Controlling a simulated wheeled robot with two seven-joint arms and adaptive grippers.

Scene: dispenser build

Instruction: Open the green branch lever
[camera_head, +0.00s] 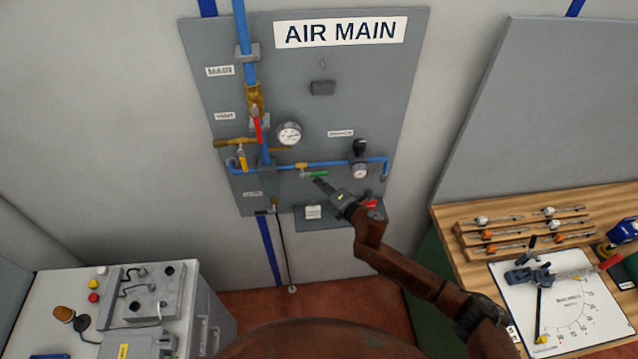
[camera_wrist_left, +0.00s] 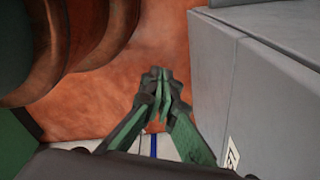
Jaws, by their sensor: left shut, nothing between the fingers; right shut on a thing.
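The green branch lever (camera_head: 319,174) is on the AIR MAIN panel (camera_head: 420,50), at a brass valve (camera_head: 301,167) on the horizontal blue pipe (camera_head: 325,164). The lever points right from the valve, just below the pipe and roughly along it. My right gripper (camera_head: 318,181) reaches up to the lever from the lower right and is shut on it; the finger contact is small and partly hidden. My left gripper (camera_wrist_left: 158,82) shows in the left wrist view, shut and empty above the reddish floor. It is not visible in the head view.
A red lever (camera_head: 257,130) and a yellow lever (camera_head: 242,158) are left on the panel, near a round gauge (camera_head: 289,133). A regulator gauge (camera_head: 360,171) is to the right. A wooden bench (camera_head: 450,222) stands right, a grey cabinet (camera_head: 215,310) left.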

